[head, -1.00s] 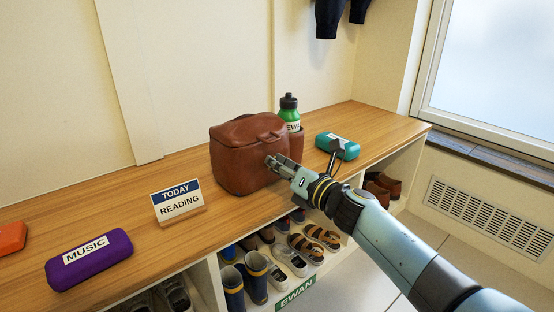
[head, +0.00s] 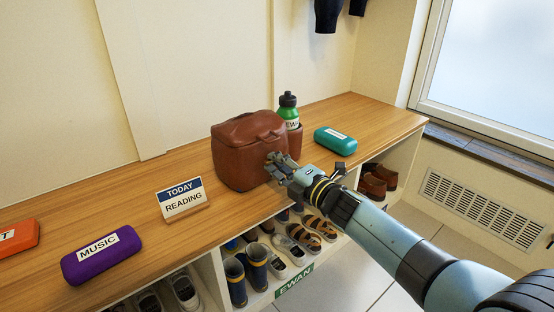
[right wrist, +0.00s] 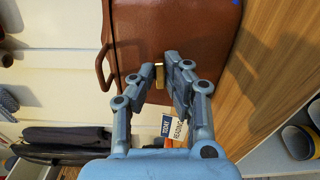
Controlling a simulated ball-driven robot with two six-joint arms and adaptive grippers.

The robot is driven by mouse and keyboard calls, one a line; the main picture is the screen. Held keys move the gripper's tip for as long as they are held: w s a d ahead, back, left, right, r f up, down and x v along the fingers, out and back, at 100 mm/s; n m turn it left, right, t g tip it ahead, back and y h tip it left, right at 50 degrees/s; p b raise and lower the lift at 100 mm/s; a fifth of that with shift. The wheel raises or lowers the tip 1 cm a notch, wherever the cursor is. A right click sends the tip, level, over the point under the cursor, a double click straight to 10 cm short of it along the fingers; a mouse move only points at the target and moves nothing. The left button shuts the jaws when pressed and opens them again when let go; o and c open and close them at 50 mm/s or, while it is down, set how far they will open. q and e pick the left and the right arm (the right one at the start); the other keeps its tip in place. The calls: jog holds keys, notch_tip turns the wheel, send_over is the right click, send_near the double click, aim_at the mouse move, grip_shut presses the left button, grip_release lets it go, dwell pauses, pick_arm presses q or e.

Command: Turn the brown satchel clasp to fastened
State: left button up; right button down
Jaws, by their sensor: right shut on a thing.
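The brown satchel (head: 240,160) stands upright on the wooden bench top with its lid down. My right gripper (head: 272,164) is at its front face, and its fingers hide the clasp in the head view. In the right wrist view, the small brass clasp (right wrist: 159,76) shows on the satchel's front (right wrist: 180,30), between the fingertips of my right gripper (right wrist: 161,72). The gripper is shut on it. Most of the clasp is covered, so I cannot tell its turned position. My left gripper is not in view.
A green bottle (head: 288,109) stands at the satchel's right side. A teal case (head: 336,141) lies farther right. A TODAY READING sign (head: 182,199), a purple MUSIC case (head: 101,255) and an orange case (head: 20,237) are to the left. Shoe cubbies with boots (head: 257,268) lie below the bench edge.

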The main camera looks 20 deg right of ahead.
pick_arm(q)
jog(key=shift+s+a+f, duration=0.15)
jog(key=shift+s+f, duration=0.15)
pick_arm(e)
jog(key=shift+m, duration=0.6)
jog(key=shift+f, duration=0.1)
jog(key=c, duration=1.4)
grip_release()
jog(key=shift+s, duration=0.1)
jog(key=v, duration=1.2)
